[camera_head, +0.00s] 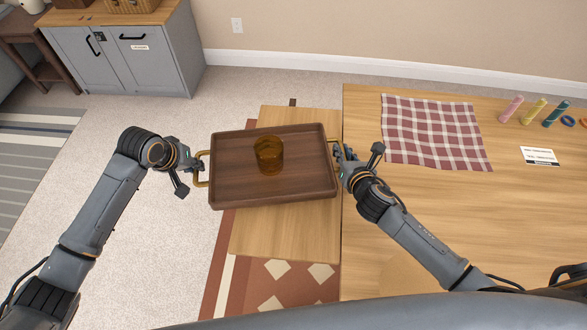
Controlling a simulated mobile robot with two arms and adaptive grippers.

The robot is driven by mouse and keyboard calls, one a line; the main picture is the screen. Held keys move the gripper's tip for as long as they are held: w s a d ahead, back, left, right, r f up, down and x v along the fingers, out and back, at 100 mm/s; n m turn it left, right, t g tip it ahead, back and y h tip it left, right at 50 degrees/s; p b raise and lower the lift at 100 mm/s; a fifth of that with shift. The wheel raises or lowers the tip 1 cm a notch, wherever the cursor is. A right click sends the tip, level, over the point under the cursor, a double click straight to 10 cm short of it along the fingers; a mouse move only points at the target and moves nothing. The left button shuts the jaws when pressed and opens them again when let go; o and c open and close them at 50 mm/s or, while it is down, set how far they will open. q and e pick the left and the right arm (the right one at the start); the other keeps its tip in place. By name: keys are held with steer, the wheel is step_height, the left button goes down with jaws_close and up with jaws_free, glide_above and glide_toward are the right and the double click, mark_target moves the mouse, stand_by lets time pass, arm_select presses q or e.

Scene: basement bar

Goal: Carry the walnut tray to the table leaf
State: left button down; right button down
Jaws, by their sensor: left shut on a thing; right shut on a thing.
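The walnut tray (235,180) is dark brown and rectangular, with raised walls and a brass handle at each short end. An amber glass (269,155) stands upright on it. My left gripper (199,169) is shut on the tray's left handle. My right gripper (340,163) is shut on the right handle, which it mostly hides. The tray is nearly level, over the light wooden table leaf (285,235), which shows beyond the tray's near and far sides. I cannot tell whether the tray touches the leaf.
The table (420,230) adjoins the leaf on the right. On it lie a checked cloth (435,132), a white card (540,156) and several coloured items (533,111) at the far right. A patterned rug (285,285) lies below. A grey cabinet (130,60) stands back left.

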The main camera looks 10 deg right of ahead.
mark_target(338, 168)
arm_select(q)
steer(key=shift+a, duration=0.1)
